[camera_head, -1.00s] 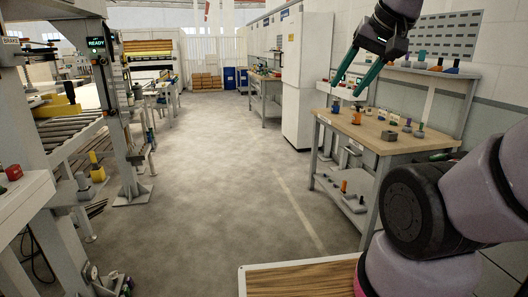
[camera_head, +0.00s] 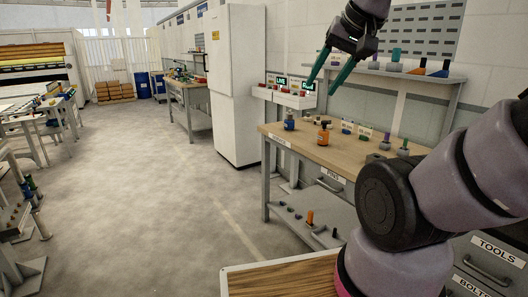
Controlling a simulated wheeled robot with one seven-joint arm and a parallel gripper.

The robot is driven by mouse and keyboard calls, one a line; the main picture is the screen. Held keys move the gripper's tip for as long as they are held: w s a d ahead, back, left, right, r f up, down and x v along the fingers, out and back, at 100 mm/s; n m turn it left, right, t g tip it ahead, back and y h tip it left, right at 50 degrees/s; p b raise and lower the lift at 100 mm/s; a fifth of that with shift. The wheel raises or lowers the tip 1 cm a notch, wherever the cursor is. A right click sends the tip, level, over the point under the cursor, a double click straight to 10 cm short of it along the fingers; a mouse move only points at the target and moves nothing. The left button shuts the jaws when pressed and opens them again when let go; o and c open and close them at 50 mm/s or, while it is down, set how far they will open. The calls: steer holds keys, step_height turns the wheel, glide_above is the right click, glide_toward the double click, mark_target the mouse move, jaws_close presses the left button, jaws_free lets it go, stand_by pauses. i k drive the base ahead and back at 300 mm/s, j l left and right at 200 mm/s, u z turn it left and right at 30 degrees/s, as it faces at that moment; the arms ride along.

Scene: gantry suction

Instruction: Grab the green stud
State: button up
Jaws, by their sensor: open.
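My gripper (camera_head: 321,87) is open and empty, raised in the air at the upper middle right, with its two teal fingers pointing down and left. A small green-topped piece on a grey base (camera_head: 404,148) stands upright on the wooden workbench (camera_head: 350,158), near my arm; it looks like a green stud. Another low green piece (camera_head: 347,128) lies farther back on the bench. Which one is the green stud I cannot tell for certain. My gripper is well above the bench and apart from both.
A purple-topped piece (camera_head: 386,139), an orange piece (camera_head: 323,134) and a blue piece (camera_head: 289,122) stand on the bench. A wall shelf (camera_head: 430,76) holds several coloured pieces. A white cabinet (camera_head: 236,90) stands behind. The floor (camera_head: 150,190) to the left is open.

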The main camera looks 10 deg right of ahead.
mark_target(404, 144)
steer(key=i+l+z, duration=0.1)
steer(key=i+z, duration=0.8)
steer(key=i+j+z, duration=0.2)
steer(key=i+z, duration=0.25)
steer(key=i+j+z, duration=0.3)
steer(key=z, duration=0.15)
steer(key=j+z, duration=0.15)
steer(key=j, duration=0.15)
steer(key=k, duration=0.05)
